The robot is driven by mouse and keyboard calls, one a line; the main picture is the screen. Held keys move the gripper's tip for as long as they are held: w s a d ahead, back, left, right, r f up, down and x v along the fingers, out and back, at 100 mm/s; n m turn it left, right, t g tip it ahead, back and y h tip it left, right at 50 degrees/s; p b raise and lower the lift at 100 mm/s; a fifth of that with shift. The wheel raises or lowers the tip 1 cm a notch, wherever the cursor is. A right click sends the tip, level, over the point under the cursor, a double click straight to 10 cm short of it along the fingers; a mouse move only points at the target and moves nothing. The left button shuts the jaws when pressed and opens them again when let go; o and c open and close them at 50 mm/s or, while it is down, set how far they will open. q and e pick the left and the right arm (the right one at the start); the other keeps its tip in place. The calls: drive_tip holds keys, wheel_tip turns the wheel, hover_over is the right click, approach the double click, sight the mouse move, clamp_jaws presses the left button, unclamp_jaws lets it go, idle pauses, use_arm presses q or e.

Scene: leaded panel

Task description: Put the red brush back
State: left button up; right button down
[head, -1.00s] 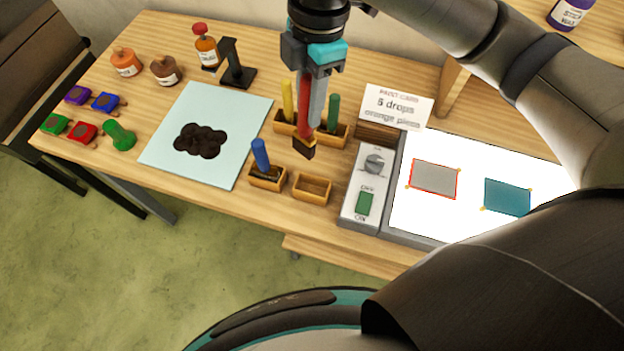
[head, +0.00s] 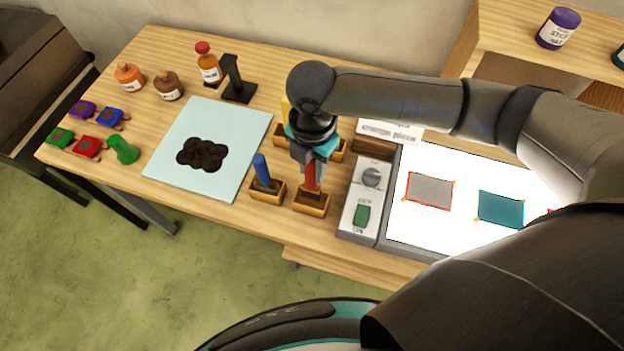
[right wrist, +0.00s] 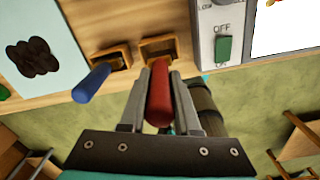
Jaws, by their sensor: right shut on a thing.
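The red brush (head: 311,178) is upright in my right gripper (head: 308,170), which is shut on its handle. Its lower end is at a small wooden holder (head: 311,203) at the front of the table, right of the blue brush (head: 262,170) in its own holder (head: 267,191). I cannot tell whether the brush touches the holder's floor. In the right wrist view the red brush (right wrist: 159,92) stands between the fingers, with the holder (right wrist: 160,45) just beyond it. My left gripper is not in view.
A control box (head: 361,205) and bright light panel (head: 416,226) stand close on the right. Behind are other brush holders, partly hidden by my arm. A pale sheet with a dark blot (head: 235,125) lies left, with stamps and bottles beyond.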

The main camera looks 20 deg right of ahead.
sight(312, 182)
drive_tip(key=shift+f, duration=2.8)
drive_tip(key=c, duration=0.6)
unclamp_jaws()
drive_tip(key=shift+c, duration=0.2)
wheel_tip(312, 182, up, 12)
drive_tip(key=shift+r, duration=0.2)
